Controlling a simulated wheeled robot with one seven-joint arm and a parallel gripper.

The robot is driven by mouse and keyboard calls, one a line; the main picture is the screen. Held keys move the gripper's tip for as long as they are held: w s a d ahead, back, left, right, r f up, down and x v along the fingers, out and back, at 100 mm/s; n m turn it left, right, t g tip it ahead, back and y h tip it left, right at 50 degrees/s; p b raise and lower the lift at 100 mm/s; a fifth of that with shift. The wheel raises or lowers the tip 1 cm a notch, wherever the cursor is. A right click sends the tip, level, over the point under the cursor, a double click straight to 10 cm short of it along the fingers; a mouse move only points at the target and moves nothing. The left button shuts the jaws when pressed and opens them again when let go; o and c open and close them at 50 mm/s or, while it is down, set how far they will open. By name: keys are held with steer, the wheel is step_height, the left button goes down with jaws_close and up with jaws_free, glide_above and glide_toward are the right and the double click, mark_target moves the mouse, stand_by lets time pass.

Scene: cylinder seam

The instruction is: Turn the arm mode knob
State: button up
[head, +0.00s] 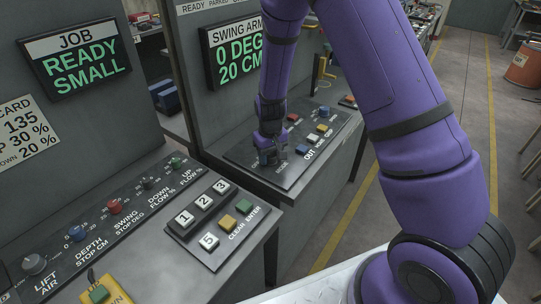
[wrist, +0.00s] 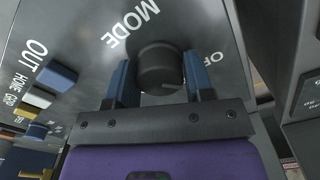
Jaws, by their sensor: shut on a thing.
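The arm mode knob (wrist: 160,66) is a dark round knob on the grey panel, beside the lettering MODE in the wrist view. My gripper (wrist: 160,82) has its two blue fingers on either side of the knob and is shut on it. In the head view my gripper (head: 268,156) reaches down to the left part of the swing arm panel (head: 290,176). There the knob is mostly hidden by the gripper. The pointer's exact setting cannot be read. Part of a word starting with O shows right of the knob in the wrist view.
Coloured buttons, including a blue OUT button (head: 303,150), lie right of my gripper. A SWING ARM display (head: 238,52) reads 0 DEG, 20 CM. A nearer console has knobs and a number keypad (head: 210,222). A JOB display (head: 74,58) reads READY SMALL.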

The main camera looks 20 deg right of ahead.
mark_target(271, 154)
steer(key=m, duration=0.4)
steer(key=shift+m, duration=2)
steer(key=o, duration=0.9)
step_height(271, 154, up, 11)
steer(key=shift+f, duration=0.1)
